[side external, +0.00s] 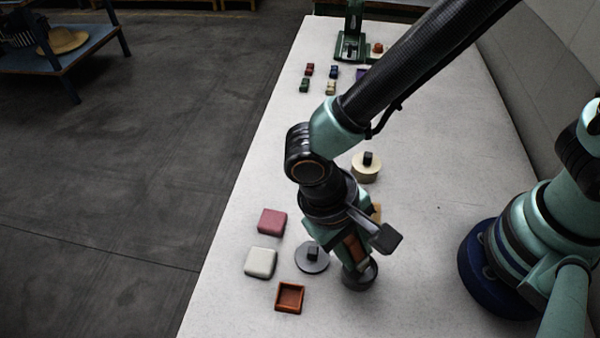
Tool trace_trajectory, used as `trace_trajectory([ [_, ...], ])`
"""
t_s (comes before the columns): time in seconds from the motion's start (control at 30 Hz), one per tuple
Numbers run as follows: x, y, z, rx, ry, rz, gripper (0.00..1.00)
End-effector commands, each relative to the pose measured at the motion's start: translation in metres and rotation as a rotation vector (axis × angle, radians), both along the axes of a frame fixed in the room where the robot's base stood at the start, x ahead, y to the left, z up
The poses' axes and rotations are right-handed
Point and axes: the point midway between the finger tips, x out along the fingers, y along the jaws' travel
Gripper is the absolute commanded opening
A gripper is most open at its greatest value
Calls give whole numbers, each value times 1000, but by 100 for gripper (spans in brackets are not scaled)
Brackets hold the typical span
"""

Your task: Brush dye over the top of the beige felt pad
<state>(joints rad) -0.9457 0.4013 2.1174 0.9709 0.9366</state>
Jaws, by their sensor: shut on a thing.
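The beige felt pad (261,262) is a pale, rounded square flat on the white table, left of my gripper. A small square orange-brown tray (289,297) lies below and right of it, perhaps holding dye. My gripper (356,262) points down, right of the pad and tray and apart from both. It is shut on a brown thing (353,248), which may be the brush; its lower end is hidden. A dark grey round thing (360,277) shows right at the fingertips; I cannot tell whether it is a pot or part of what I hold.
A pink pad (271,222) lies above the beige one. A grey disc with a black knob (312,257) sits between pad and gripper. A cream disc with a black knob (367,166) is farther back. Several small blocks and a green press (350,46) stand at the far end.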

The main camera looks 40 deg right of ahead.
Motion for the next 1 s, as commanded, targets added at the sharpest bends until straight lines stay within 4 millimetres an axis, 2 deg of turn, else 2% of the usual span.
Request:
trace_trajectory([
  [1.0,0,0,-7,0,0,0,0],
])
